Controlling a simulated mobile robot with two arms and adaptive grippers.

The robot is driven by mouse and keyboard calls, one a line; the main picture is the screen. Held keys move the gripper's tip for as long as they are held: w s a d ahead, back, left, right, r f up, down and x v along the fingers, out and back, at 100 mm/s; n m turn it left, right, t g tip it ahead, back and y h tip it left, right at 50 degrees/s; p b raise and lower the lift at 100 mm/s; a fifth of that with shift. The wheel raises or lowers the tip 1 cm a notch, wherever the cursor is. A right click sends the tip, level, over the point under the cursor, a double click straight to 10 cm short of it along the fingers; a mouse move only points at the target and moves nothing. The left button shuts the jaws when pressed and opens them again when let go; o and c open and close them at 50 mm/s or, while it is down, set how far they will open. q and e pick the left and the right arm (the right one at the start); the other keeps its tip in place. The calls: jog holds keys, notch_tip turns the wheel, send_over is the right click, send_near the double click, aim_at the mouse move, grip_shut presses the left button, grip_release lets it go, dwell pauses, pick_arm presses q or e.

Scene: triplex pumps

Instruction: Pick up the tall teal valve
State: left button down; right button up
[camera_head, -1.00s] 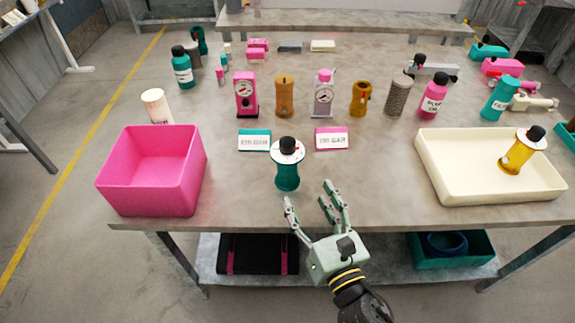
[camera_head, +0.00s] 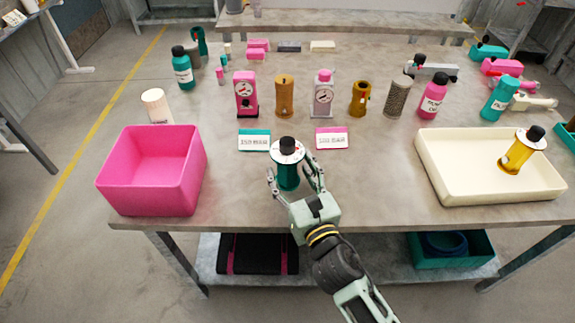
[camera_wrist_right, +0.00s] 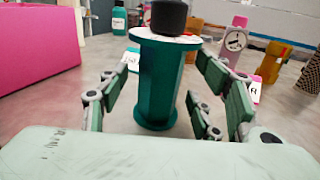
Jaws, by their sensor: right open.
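The tall teal valve (camera_head: 288,178) stands upright near the table's front middle, with a white disc and a black knob on top. My right gripper (camera_head: 294,180) is open, with its fingers on either side of the teal body. In the right wrist view the valve (camera_wrist_right: 158,85) stands between the spread fingers (camera_wrist_right: 165,95), and gaps show between the fingers and its body. The valve rests on the table. My left gripper is not in view.
A pink bin (camera_head: 150,190) stands at the left. A cream tray (camera_head: 440,190) with a yellow valve (camera_head: 518,152) is at the right. Two label cards (camera_head: 254,141) (camera_head: 331,139) lie behind the teal valve. Several bottles and gauges stand farther back.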

jog(key=x, duration=0.3)
jog(key=shift+s, duration=0.1)
jog(key=shift+c, duration=0.6)
grip_shut()
